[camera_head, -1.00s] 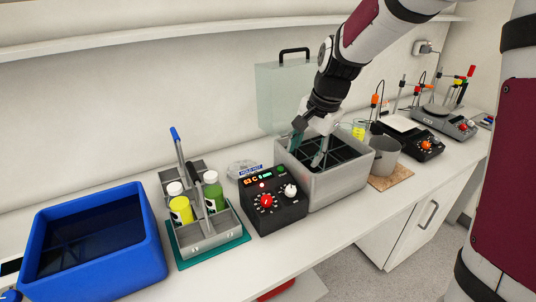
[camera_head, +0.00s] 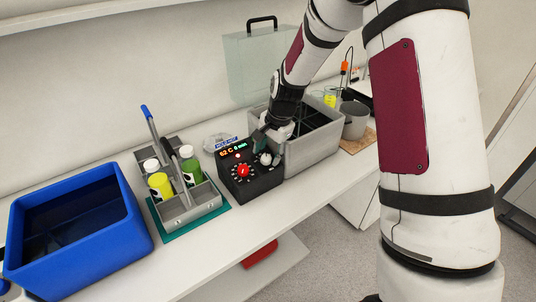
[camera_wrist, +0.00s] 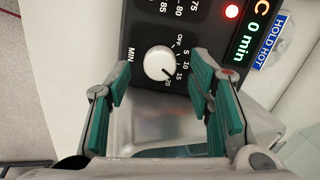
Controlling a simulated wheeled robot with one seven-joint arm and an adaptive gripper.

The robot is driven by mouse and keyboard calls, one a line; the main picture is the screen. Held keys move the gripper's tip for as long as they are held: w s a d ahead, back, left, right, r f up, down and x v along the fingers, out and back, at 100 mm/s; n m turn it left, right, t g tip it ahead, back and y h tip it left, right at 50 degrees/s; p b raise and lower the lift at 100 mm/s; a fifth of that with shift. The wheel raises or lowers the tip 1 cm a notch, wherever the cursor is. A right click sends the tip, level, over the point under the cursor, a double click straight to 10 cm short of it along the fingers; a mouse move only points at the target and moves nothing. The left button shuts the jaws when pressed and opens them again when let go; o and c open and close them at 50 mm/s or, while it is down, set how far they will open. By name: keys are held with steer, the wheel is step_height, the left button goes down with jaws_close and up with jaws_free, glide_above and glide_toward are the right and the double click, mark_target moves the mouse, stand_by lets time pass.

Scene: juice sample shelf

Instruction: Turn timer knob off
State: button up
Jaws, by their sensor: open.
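The white timer knob (camera_wrist: 158,62) sits on the black control panel (camera_wrist: 200,40) in the wrist view, with OFF and minute marks around it; its pointer seems turned towards the 15–20 side. The knob also shows in the head view (camera_head: 265,159), right of a red knob (camera_head: 243,170) on the same control box. My gripper (camera_wrist: 159,84) is open, with its teal fingers on either side of the knob and clear of it. In the head view my gripper (camera_head: 268,146) is down at the box's right end.
A grey divided bath (camera_head: 312,148) stands right of the control box. A grey bottle caddy (camera_head: 190,213) on a teal mat and a blue tub (camera_head: 140,215) stand to the left. A HOLD HOT label (camera_wrist: 270,40) lies behind the box.

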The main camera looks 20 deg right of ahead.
steer(key=shift+x, duration=0.8)
steer(key=shift+c, duration=0.3)
jaws_close()
